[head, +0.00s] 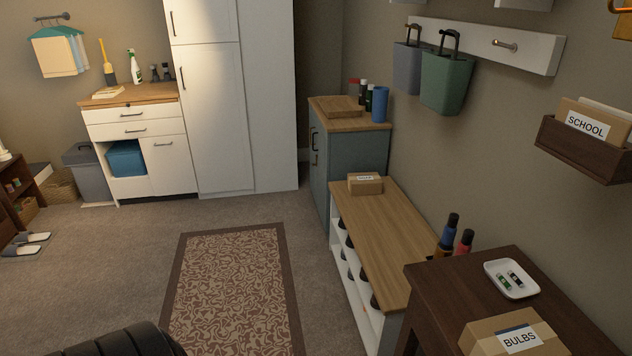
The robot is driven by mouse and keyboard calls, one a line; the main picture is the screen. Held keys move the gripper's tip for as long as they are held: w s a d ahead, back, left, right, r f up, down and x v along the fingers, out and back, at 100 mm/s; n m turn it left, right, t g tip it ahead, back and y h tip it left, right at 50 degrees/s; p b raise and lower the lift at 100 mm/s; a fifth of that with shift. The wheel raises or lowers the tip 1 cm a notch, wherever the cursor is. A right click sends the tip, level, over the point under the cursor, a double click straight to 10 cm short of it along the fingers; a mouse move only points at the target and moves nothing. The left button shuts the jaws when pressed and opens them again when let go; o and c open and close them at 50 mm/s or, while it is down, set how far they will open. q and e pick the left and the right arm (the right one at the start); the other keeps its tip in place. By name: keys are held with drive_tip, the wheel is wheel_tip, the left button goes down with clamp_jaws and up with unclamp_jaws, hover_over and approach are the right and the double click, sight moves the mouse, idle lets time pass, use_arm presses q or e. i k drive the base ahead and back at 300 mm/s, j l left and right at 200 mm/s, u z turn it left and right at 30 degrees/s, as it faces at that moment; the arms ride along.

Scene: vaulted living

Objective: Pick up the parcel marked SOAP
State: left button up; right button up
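A small brown parcel (365,184) with a white label on top sits at the far end of the wooden-topped shoe bench (388,222). Its label is too small to read. A larger cardboard parcel (480,340) marked BULBS lies on the dark brown table at the lower right, cut off by the bottom edge. I see no label that clearly reads SOAP. Neither of my grippers shows; a dark ribbed part at the bottom left seems to be mine.
The dark table (440,285) also holds a white dish (511,279) with small batteries. Bottles stand near the bench's close end. A blue-grey cabinet (350,160) adjoins the bench's far end. The patterned rug (230,290) and carpet left of the bench are clear.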

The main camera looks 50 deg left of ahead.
sight(370, 183)
drive_tip(key=u, duration=1.15)
drive_tip(key=z, duration=0.4)
drive_tip(key=i+j+z, duration=0.25)
drive_tip(key=z, duration=0.15)
drive_tip(key=i+j+z, duration=0.15)
drive_tip(key=j+z, duration=0.3)
drive_tip(key=i+j+z, duration=0.15)
drive_tip(key=j+z, duration=0.25)
drive_tip(key=l, duration=0.15)
